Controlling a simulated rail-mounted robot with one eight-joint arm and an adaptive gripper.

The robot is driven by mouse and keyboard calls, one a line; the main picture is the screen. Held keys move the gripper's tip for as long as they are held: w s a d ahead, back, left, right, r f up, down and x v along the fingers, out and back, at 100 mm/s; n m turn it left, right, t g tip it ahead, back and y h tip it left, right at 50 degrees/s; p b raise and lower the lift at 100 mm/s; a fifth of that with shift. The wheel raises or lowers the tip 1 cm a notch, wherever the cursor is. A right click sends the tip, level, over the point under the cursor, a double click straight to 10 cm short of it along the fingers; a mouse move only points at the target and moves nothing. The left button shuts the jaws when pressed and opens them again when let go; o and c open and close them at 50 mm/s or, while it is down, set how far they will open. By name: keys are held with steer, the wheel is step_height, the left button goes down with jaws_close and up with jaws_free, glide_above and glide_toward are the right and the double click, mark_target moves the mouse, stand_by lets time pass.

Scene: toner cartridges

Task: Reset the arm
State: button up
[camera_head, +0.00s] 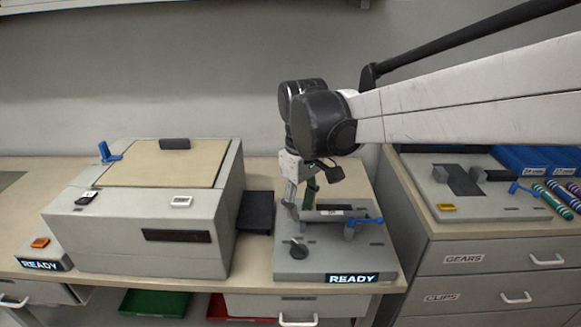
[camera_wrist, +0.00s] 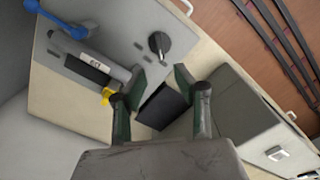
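My gripper (camera_head: 301,197) hangs pointing down above the grey fixture (camera_head: 330,258) with the READY sign. In the wrist view, my gripper's two green-padded fingers (camera_wrist: 160,78) are spread apart with nothing between them. A grey bar-shaped part with a white label (camera_wrist: 98,68) lies in the fixture, beside the fingers. A yellow tab (camera_wrist: 107,96) shows near its end. The fixture also carries a dark round knob (camera_wrist: 159,44) and a blue lever (camera_wrist: 55,19). In the head view, the fingers partly cover the fixture's back left.
A large grey machine (camera_head: 140,235) with a beige lid stands at left, with a black slab (camera_head: 255,212) between it and the fixture. A drawer cabinet (camera_head: 480,275) at right bears another fixture, blue bins (camera_head: 525,160) and striped tubes (camera_head: 553,198). Green (camera_head: 155,303) and red trays sit below.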

steer(key=s+d+m+t, duration=0.7)
steer(key=s+d+m, duration=0.1)
steer(key=s+d, duration=0.7)
steer(key=shift+s+r, duration=0.3)
steer(key=shift+r, duration=0.1)
stand_by(0.7)
